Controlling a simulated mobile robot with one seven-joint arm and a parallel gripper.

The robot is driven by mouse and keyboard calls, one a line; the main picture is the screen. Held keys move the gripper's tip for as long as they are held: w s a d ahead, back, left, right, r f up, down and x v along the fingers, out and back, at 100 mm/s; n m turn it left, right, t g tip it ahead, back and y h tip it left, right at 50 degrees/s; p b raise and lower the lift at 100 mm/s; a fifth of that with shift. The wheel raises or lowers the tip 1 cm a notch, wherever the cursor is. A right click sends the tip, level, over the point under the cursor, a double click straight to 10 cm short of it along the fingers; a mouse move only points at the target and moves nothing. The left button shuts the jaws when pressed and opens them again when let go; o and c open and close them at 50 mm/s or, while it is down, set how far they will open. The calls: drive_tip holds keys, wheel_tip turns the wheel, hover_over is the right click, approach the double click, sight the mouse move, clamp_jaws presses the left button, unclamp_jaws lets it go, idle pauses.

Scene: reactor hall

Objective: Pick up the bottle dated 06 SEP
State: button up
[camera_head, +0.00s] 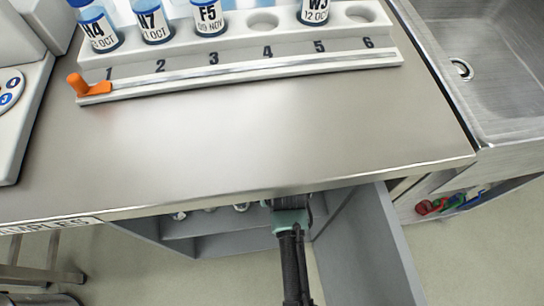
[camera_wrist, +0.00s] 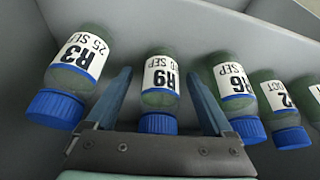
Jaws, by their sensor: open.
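A row of blue-capped bottles lies in the open compartment in the wrist view, labels upside down. The R9 bottle (camera_wrist: 158,88) has a SEP date whose day I cannot read surely. The R6 bottle (camera_wrist: 233,88), to its right, also has a SEP date with an unclear day. The R3 bottle (camera_wrist: 72,75), on the left, reads 25 SEP. My gripper (camera_wrist: 159,74) is open, its fingers on either side of the R9 bottle; contact is not clear. In the head view my gripper (camera_head: 290,203) is partly hidden under the bench edge.
An OCT bottle (camera_wrist: 280,105) and another at the edge lie farther right. Grey compartment walls (camera_head: 370,240) flank my arm. The bench top (camera_head: 250,145) above carries a numbered white rack (camera_head: 240,70) with several bottles. A sink (camera_head: 495,70) is at right.

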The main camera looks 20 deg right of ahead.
drive_tip(key=shift+f, duration=0.35)
clamp_jaws()
drive_tip(key=shift+r, duration=0.1)
